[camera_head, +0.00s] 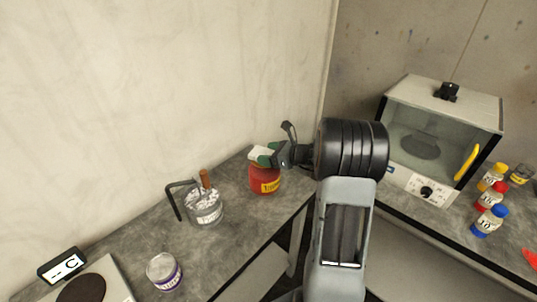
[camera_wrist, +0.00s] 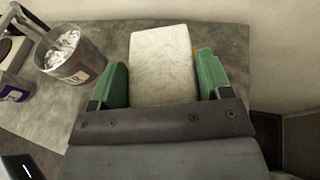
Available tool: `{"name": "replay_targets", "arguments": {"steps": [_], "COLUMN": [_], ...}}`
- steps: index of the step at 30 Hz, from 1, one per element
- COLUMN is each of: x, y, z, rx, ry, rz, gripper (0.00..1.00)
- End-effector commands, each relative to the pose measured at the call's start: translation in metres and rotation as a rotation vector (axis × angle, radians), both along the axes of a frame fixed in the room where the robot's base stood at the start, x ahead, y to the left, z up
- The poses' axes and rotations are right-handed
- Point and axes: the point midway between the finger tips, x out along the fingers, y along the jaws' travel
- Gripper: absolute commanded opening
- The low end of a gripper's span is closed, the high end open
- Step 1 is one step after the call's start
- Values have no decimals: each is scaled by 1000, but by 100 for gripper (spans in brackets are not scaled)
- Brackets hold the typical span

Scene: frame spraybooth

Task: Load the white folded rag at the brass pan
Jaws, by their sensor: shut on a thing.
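My gripper (camera_head: 270,156) is shut on the white folded rag (camera_wrist: 163,62), which sits between the two green finger pads in the wrist view. In the head view the rag (camera_head: 260,152) shows as a small pale patch at the fingertips, just above the red tin (camera_head: 264,180). Whether the rag touches the tin, I cannot tell. I see no pan that is plainly brass. A dark brown round plate (camera_head: 81,289) lies on a pale device at the lower left, partly cut off by the frame edge.
A clear jug (camera_head: 204,207) holding white stuff and a brown stick stands left of the tin. A purple-labelled tub (camera_head: 164,271) and a small display (camera_head: 62,266) are farther left. A glass-fronted booth (camera_head: 440,135) and several capped bottles (camera_head: 490,200) stand on the right bench.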

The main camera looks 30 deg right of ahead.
Motion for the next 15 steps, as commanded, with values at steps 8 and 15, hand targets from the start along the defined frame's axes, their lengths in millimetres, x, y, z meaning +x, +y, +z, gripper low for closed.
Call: {"name": "replay_targets", "arguments": {"steps": [8,15], "x": [0,0], "y": [0,0], "z": [-4,-7], "rx": [0,0], "ry": [0,0], "rz": [0,0], "gripper": [49,49]}}
